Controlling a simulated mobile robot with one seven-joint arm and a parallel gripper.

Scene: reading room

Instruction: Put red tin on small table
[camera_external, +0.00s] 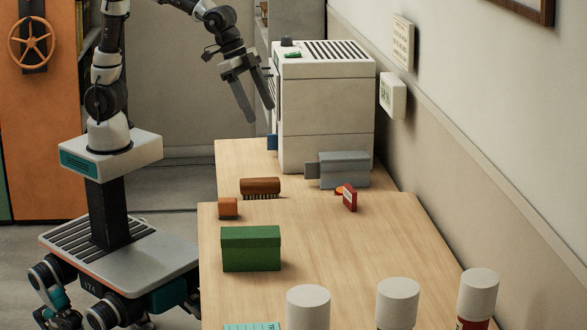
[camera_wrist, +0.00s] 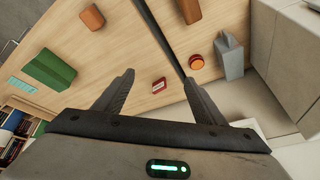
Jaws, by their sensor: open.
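A small red box with a pale label (camera_external: 350,198), probably the red tin, stands on the front wooden table (camera_external: 330,245), near its far edge. It also shows in the wrist view (camera_wrist: 159,86), between the fingertips in the picture. A second wooden table (camera_external: 228,156) adjoins behind, across a dark seam. I cannot tell for certain which is the small table. My gripper (camera_external: 260,112) is open and empty, high above the back table and left of the white machine. It also shows in the wrist view (camera_wrist: 159,77), apart from the red box.
A white machine (camera_external: 325,115) and grey device (camera_external: 343,168) stand on the back table, with a brown brush (camera_external: 260,187) and orange round thing (camera_wrist: 196,62). A green box (camera_external: 250,248), orange block (camera_external: 228,208) and white-topped cylinders (camera_external: 397,300) are on the front table. Its middle is clear.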

